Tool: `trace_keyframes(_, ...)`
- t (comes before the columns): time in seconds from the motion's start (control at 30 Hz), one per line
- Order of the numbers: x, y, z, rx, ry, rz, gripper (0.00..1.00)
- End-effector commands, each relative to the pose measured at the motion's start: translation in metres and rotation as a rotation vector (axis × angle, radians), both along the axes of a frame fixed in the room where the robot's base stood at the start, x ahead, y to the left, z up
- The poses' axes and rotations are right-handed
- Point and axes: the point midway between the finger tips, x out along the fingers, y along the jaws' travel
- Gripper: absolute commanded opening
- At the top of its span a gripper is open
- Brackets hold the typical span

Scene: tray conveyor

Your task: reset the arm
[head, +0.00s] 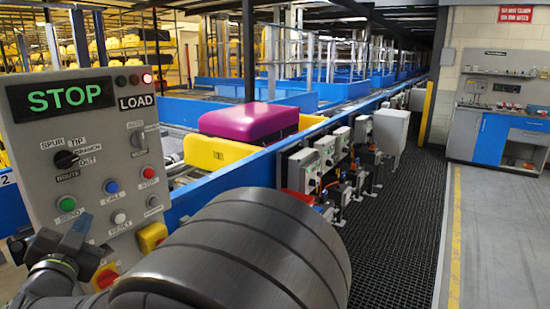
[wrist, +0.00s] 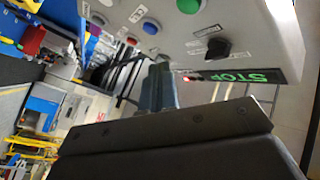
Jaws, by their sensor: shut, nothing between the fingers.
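My gripper (head: 80,232) is at the lower left in the head view, in front of the lower left of the grey control panel (head: 105,180). In the wrist view its fingers (wrist: 158,85) are together with nothing between them. They appear apart from the panel, which shows upside down there. The panel's display (head: 66,97) reads STOP in green, and a red lamp (head: 147,78) beside LOAD is lit. The panel has a black route knob (head: 66,159), a green button (head: 67,204), a blue button (head: 111,187) and a red button (head: 148,172). My arm hides part of the panel's lower edge.
A magenta case (head: 247,122) rests on a yellow tray (head: 212,152) on the blue-sided conveyor. Grey control boxes (head: 303,168) line its side. A dark mat walkway (head: 400,230) runs alongside. A blue-fronted workbench (head: 491,137) stands at the right wall.

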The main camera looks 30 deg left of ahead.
Motion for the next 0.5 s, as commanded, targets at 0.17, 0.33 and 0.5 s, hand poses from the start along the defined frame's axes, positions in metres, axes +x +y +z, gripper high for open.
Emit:
trace_keyframes(0.17,0.0,-0.031,0.0,-0.001,0.001,0.002,0.0)
trace_keyframes(0.33,0.027,-0.023,-0.003,0.036,-0.066,0.007,0.0)
trace_keyframes(0.5,0.048,-0.019,-0.005,0.064,-0.125,0.028,0.0)
